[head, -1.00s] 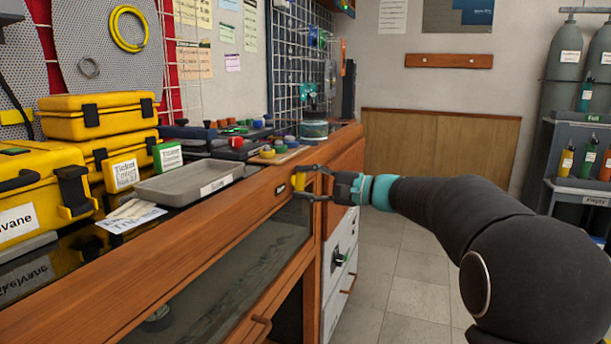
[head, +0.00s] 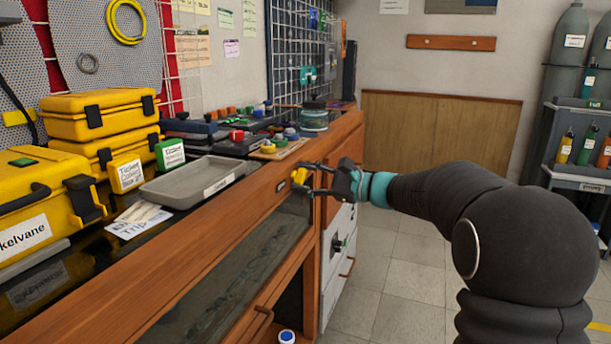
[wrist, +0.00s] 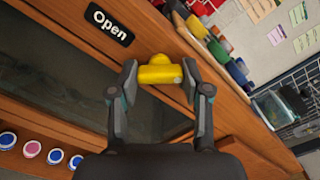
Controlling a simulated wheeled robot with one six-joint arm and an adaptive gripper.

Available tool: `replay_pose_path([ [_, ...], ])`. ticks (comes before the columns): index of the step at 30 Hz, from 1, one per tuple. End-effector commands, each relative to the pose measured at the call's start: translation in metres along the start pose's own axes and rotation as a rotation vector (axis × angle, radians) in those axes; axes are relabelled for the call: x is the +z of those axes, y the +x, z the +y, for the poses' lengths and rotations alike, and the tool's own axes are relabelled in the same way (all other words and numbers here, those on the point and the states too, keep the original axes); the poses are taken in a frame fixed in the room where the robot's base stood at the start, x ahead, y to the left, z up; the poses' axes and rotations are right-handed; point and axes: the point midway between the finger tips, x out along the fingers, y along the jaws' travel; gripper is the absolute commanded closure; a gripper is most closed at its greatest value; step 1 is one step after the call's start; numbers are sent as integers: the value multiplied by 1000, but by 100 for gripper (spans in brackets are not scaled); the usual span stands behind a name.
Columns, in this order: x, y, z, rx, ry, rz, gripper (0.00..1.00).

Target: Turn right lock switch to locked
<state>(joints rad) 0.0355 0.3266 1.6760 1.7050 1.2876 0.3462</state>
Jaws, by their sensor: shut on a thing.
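The yellow lock switch (head: 299,176) sits on the wooden front of the bench, just right of a small black label (head: 281,187). In the wrist view the yellow switch (wrist: 158,73) lies crosswise between my two fingers, and the label (wrist: 110,22) reads "Open". My gripper (head: 304,179) is shut on the switch, with one finger at each end of it; its fingers also show in the wrist view (wrist: 160,82). The switch looks tilted in the head view. Its base is partly hidden by the fingers.
Below the switch is a glass-fronted compartment (head: 235,262) and a white drawer unit (head: 338,240). A grey tray (head: 193,184) and yellow cases (head: 95,115) stand on the bench top. Several round-capped items (wrist: 55,156) show at lower left in the wrist view.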

Motion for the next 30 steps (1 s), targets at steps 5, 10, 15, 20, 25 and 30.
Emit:
replay_pose_path([
  [5, 0, 0, 0, -1, 6, 0, 87],
  [10, 0, 0, 0, -1, 5, 0, 87],
  [15, 0, 0, 0, -1, 5, 0, 27],
  [20, 0, 0, 0, -1, 4, 0, 27],
  [25, 0, -2, 0, -1, 4, 0, 27],
  [30, -1, -20, -1, -3, 4, 3, 27],
])
